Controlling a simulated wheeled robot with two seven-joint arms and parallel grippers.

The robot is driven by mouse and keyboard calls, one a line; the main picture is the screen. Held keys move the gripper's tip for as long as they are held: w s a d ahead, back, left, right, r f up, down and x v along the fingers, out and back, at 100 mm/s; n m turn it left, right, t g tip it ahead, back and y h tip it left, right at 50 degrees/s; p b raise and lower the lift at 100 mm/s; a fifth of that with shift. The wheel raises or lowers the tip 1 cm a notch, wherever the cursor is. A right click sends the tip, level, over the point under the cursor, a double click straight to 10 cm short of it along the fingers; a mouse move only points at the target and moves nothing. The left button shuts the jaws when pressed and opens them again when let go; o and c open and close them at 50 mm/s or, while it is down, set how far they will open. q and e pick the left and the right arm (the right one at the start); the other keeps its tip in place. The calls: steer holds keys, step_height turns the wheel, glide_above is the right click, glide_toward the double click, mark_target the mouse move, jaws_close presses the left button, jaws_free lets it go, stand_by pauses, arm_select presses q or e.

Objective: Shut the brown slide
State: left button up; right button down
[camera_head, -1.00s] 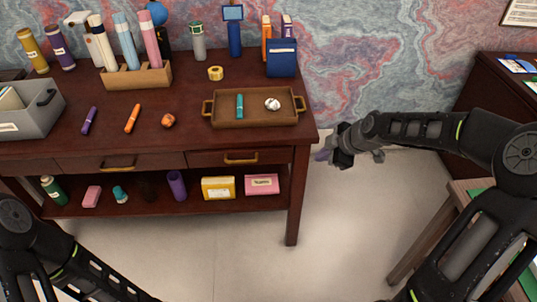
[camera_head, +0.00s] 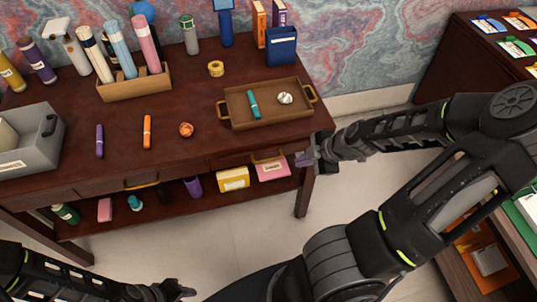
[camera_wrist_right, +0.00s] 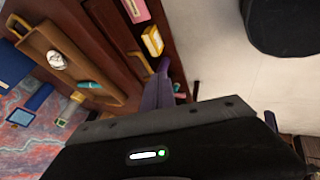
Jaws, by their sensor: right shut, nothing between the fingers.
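The brown desk has two drawer fronts under its top, each with a brass handle. The right drawer front (camera_head: 232,161) has its handle (camera_head: 268,156) close to my right gripper. The left drawer front (camera_head: 105,187) has its handle (camera_head: 141,184) farther left. I cannot tell clearly how far either drawer stands out. My right gripper (camera_head: 303,159) is shut and empty, just right of the right drawer's handle, by the desk's front right corner. Its purple fingers (camera_wrist_right: 161,80) also show in the right wrist view. My left gripper (camera_head: 183,290) is low at the bottom edge, its jaws unclear.
A brown tray (camera_head: 290,112) with a teal marker and a white ball lies on the desk's right. A grey bin (camera_head: 50,135) stands at left. The lower shelf holds a yellow box (camera_head: 233,179) and a pink box (camera_head: 272,170). Floor is clear in front.

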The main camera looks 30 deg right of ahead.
mark_target(279, 149)
steer(key=w+f+b, duration=0.5)
steer(key=w+f, duration=0.3)
steer(key=f, duration=0.1)
steer(key=shift+w+a, duration=0.25)
steer(key=shift+w, duration=0.1)
stand_by(0.4)
steer(key=shift+f, duration=0.1)
steer(key=w+b, duration=0.1)
steer(key=w+d+b, duration=0.1)
steer(key=w+b, duration=0.1)
steer(key=w, duration=0.1)
steer(key=shift+w+d+f, duration=0.1)
steer(key=shift+d+f, duration=0.1)
steer(key=shift+d, duration=0.05)
steer(key=shift+r, duration=0.3)
steer(key=shift+w, duration=0.1)
